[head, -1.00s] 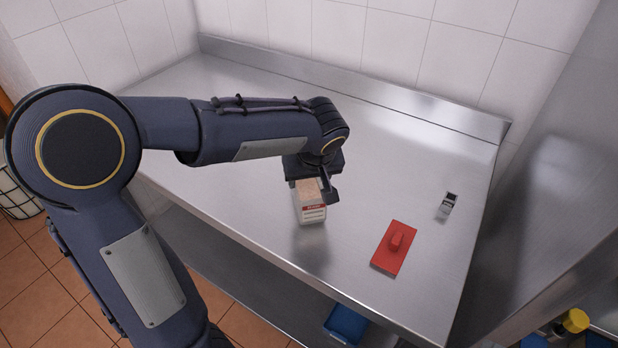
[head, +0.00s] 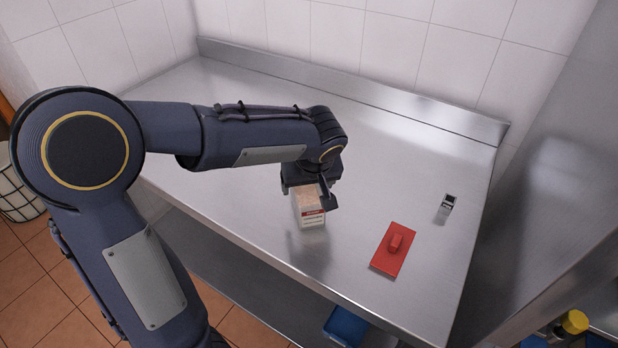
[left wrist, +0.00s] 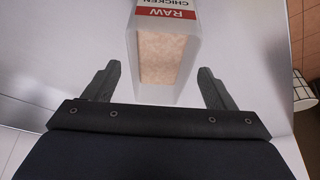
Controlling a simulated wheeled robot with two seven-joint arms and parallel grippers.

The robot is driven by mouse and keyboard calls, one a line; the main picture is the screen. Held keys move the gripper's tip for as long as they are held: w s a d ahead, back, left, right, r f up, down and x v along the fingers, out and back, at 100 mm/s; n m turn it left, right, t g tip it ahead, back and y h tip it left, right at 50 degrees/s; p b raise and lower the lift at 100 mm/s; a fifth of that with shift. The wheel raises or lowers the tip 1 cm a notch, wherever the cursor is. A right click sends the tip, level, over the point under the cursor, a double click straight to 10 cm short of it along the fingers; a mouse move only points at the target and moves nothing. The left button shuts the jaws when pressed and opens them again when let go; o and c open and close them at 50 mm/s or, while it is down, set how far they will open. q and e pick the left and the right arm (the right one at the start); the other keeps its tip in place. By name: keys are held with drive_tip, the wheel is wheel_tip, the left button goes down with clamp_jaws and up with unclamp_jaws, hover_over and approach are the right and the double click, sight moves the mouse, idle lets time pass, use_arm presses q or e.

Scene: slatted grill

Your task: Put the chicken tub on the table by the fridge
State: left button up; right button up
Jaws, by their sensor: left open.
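The chicken tub (head: 309,207), a small clear box with a red and white label, stands on the steel table (head: 400,150). In the left wrist view the tub (left wrist: 163,55) shows its label reading RAW CHICKEN and pale contents. My left gripper (head: 312,195) is right above and behind the tub in the head view. In the left wrist view its two fingers (left wrist: 163,90) are apart, one on each side of the tub's near end, with gaps between. My right gripper is not in view. The fridge cannot be made out for sure.
A red flat block with a handle (head: 393,250) and a small black and white item (head: 447,203) lie right of the tub. A steel wall panel (head: 550,170) stands at the right. The table's back and left are clear. A wire basket (head: 22,190) is at far left.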

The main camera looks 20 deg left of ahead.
use_arm(q)
drive_tip(key=v, duration=1.1)
drive_tip(key=s+f+m+t+h, duration=0.1)
drive_tip(key=s+f+m+h, duration=0.1)
drive_tip(key=s, duration=0.7)
drive_tip(key=s+a+f+m+t+h, duration=0.1)
drive_tip(key=s+f+m+h, duration=0.2)
drive_tip(key=s+f, duration=0.3)
drive_tip(key=s+h, duration=0.1)
drive_tip(key=s, duration=0.3)
drive_tip(key=shift+a+f+h, duration=0.15)
drive_tip(key=shift+a+h, duration=0.05)
drive_tip(key=shift+h, duration=0.1)
